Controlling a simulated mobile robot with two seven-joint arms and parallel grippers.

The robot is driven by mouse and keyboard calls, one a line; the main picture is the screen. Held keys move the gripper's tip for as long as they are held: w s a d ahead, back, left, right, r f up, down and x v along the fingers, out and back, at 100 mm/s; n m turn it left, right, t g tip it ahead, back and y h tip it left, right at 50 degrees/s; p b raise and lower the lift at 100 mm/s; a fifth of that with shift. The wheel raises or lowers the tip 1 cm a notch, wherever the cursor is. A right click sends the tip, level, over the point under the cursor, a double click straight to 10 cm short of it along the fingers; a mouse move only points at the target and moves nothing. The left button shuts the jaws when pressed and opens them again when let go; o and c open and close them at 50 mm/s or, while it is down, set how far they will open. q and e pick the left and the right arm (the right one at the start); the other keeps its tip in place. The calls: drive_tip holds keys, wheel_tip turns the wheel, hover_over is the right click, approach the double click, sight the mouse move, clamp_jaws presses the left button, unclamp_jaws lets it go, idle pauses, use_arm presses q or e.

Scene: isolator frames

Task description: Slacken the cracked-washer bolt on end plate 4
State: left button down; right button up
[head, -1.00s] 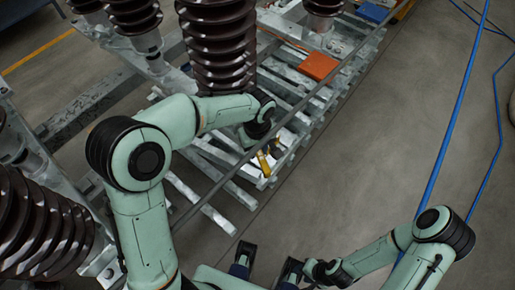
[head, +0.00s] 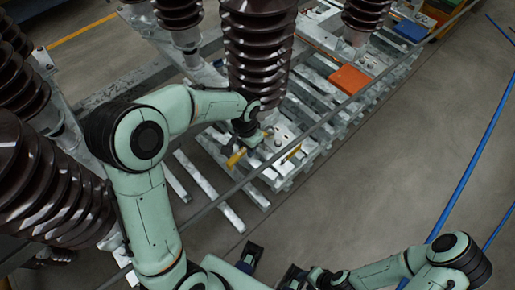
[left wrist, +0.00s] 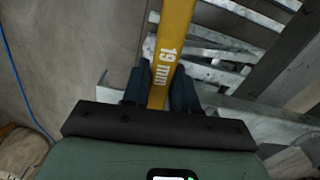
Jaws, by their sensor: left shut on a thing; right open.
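My left gripper (head: 246,147) is shut on a yellow wrench (head: 236,158), close beside the base of a brown ribbed insulator (head: 260,50). In the left wrist view the wrench (left wrist: 170,50) reads "19 mm" and runs up between the gripper's fingers (left wrist: 161,90); its far end is out of frame. A pale metal end plate (head: 288,134) with bolt heads lies just right of the gripper. I cannot read a plate number or make out a cracked washer. My right gripper (head: 271,268) is open and empty at the bottom, over the floor.
A long grey rail (head: 325,120) runs diagonally between the slatted metal frame and the open floor. An orange box (head: 350,79) and a blue box (head: 410,31) sit farther back. More insulators (head: 40,190) stand at left. Blue hoses (head: 470,165) cross the floor at right.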

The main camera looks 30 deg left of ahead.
use_arm(q)
drive_tip(key=shift+w+a+m, duration=0.15)
drive_tip(key=shift+a+m, duration=0.3)
drive_tip(key=shift+m, duration=0.05)
wheel_tip(320, 180, up, 4)
drive_tip(key=p, duration=0.5)
drive_tip(key=shift+w, duration=0.1)
drive_tip(key=f, duration=0.1)
drive_tip(key=f+b, duration=0.1)
drive_tip(key=f, duration=0.2)
drive_tip(key=shift+s+b, duration=0.3)
drive_tip(key=shift+b, duration=0.1)
drive_tip(key=shift+w, duration=0.15)
use_arm(e)
drive_tip(key=r, duration=0.1)
drive_tip(key=w+r, duration=0.1)
drive_tip(key=r, duration=0.2)
drive_tip(key=shift+w+r, duration=0.1)
drive_tip(key=shift+w, duration=0.25)
use_arm(q)
drive_tip(key=shift+f+b, duration=0.85)
drive_tip(key=shift+f, duration=0.25)
use_arm(e)
drive_tip(key=shift+s+f, duration=0.25)
drive_tip(key=shift+f, duration=0.3)
drive_tip(key=shift+s+f, duration=0.25)
drive_tip(key=shift+f, duration=0.3)
